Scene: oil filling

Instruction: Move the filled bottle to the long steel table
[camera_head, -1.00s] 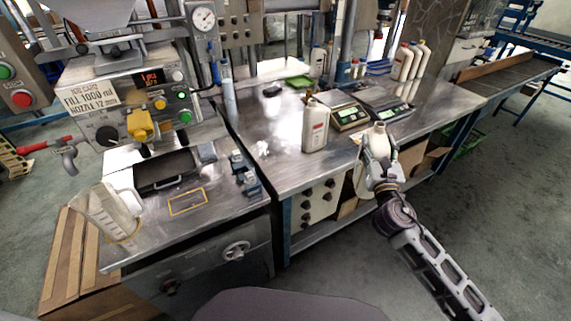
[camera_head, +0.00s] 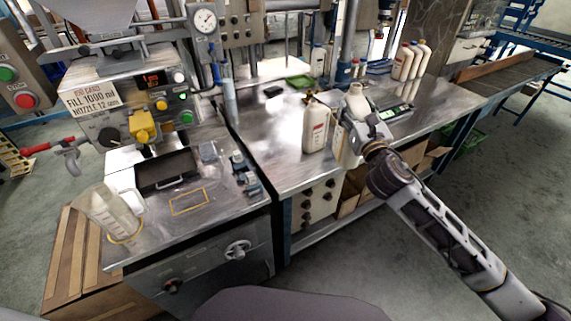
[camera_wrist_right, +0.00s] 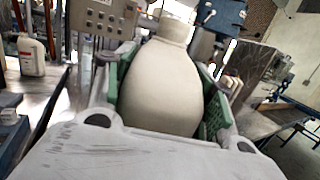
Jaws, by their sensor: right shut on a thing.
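A cream bottle (camera_head: 356,102) with an open-looking neck is held upright by my right gripper (camera_head: 364,128), over the front part of the long steel table (camera_head: 272,140). In the right wrist view the bottle (camera_wrist_right: 165,85) fills the middle, and the green-padded fingers of the right gripper (camera_wrist_right: 165,100) are closed on both its sides. My left gripper is not in view.
Another cream bottle (camera_head: 316,126) with a dark top stands on the table just left of the held one. The filling machine (camera_head: 120,100) and a measuring jug (camera_head: 110,215) are at the left.

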